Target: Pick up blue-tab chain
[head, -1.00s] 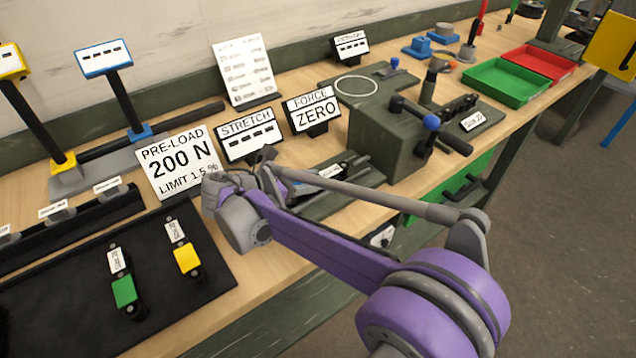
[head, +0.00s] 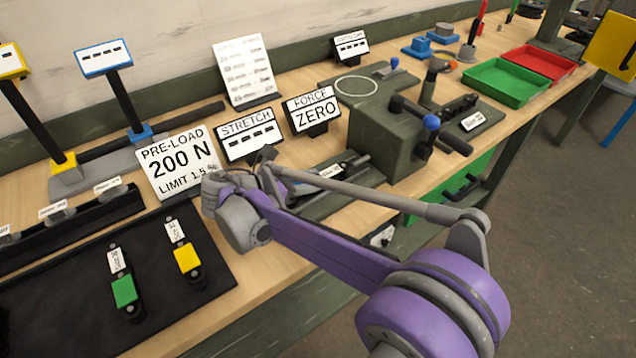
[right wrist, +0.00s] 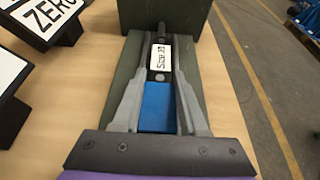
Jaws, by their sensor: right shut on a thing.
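The blue-tab chain shows in the right wrist view as a blue tab (right wrist: 157,106) with a white size label (right wrist: 161,57) beyond it. My right gripper (right wrist: 163,42) is shut on this chain, with a grey finger along each side. In the head view the chain's white label (head: 331,171) shows just past my purple right arm, above the dark green fixture; the arm hides most of the gripper there. I cannot tell whether the chain touches the fixture. My left gripper is not in view.
A green-tab chain (head: 124,291) and a yellow-tab chain (head: 187,258) lie on the black mat (head: 60,318). STRETCH (head: 247,134) and FORCE (head: 313,110) displays stand behind my right gripper. A dark green block with a crank (head: 385,135) is to its right. Green (head: 507,97) and red trays are farther right.

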